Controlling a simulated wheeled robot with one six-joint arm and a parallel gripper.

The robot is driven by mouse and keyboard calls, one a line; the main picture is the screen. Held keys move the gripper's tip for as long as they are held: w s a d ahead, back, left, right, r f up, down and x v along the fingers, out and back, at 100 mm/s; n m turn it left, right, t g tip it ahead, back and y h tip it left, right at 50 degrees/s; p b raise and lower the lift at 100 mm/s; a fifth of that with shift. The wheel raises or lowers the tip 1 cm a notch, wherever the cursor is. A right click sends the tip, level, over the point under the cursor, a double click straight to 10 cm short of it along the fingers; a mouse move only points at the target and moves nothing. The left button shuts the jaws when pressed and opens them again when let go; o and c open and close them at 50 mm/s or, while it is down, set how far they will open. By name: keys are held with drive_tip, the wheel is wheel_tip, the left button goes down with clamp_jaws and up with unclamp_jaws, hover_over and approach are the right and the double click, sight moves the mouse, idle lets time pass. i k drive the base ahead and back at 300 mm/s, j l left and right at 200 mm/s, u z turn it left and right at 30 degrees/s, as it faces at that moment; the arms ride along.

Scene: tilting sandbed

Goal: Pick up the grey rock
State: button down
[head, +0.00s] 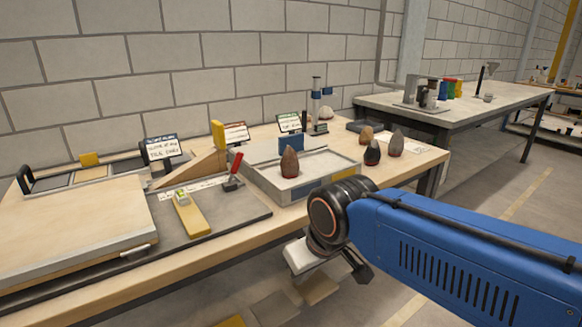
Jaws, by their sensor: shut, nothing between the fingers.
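Several egg-shaped rocks stand on the wooden workbench. A grey-brown rock (397,143) with a reddish foot is at the right end; it looks the closest to grey, though its shade is hard to tell. A dark, nearly black rock (372,153) stands just left of it, and a tan rock (366,134) behind. A brown rock (289,163) stands upright on the pale tray (326,166). My gripper (328,268) hangs below my wrist in front of the bench edge, apart from all rocks. It is shut and empty, its fingertips partly hidden.
A ramp (190,167), sign cards, a red-handled clamp (234,172) and a flat wooden board (70,225) fill the bench's left. A second table (400,103) stands behind right. Open floor lies at right.

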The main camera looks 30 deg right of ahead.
sight(395, 147)
drive_tip(key=z, duration=1.45)
